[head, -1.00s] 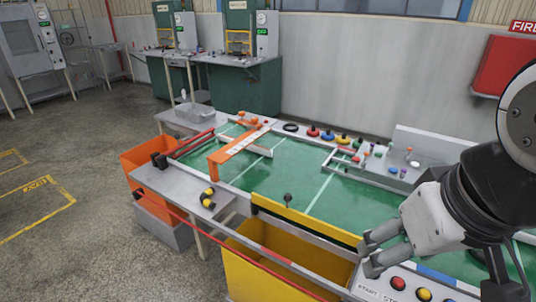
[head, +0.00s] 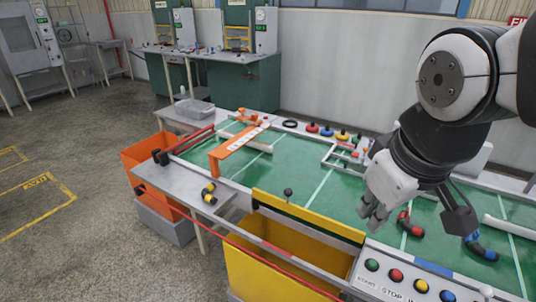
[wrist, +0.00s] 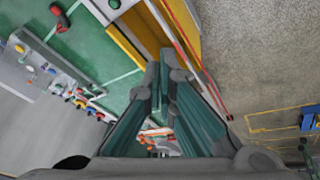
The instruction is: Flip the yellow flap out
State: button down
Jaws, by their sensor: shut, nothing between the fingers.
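The yellow flap (head: 308,216) is a long upright strip along the front edge of the green table, above the yellow bin (head: 272,268). A dark knob on a thin stalk (head: 288,192) shows at its back, toward its left part. The flap also shows in the wrist view (wrist: 125,46) as a yellow strip beside the yellow bin. My gripper (head: 373,218) is shut and empty. It points downward near the flap's right end; I cannot tell its exact height or whether it touches anything. In the wrist view its fingers (wrist: 166,66) come together.
An orange arm (head: 238,145) spans the belt's left part. A button panel (head: 410,285) is at front right. Red-black (head: 409,223) and blue-black (head: 480,247) hose pieces lie on the green surface (head: 325,190). A red rail (head: 235,240) runs along the front.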

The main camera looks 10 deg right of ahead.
jog(key=w+f+n+h+p, duration=0.1)
jog(key=w+f+n, duration=0.4)
jog(key=w, duration=0.4)
jog(key=w+f+n+p, duration=0.1)
jog(key=w+f+n, duration=0.2)
jog(key=w+n, duration=0.45)
jog(key=w+a+f+n, duration=0.2)
jog(key=w+f+n, duration=0.2)
jog(key=f+n, duration=0.2)
jog(key=w+a+f+n+h+p, duration=0.1)
jog(key=w+f+n, duration=0.4)
jog(key=f, duration=0.6)
jog(key=shift+a+n+g, duration=0.3)
jog(key=shift+a+n, duration=0.25)
jog(key=shift+a, duration=0.05)
jog(key=shift+w, duration=0.1)
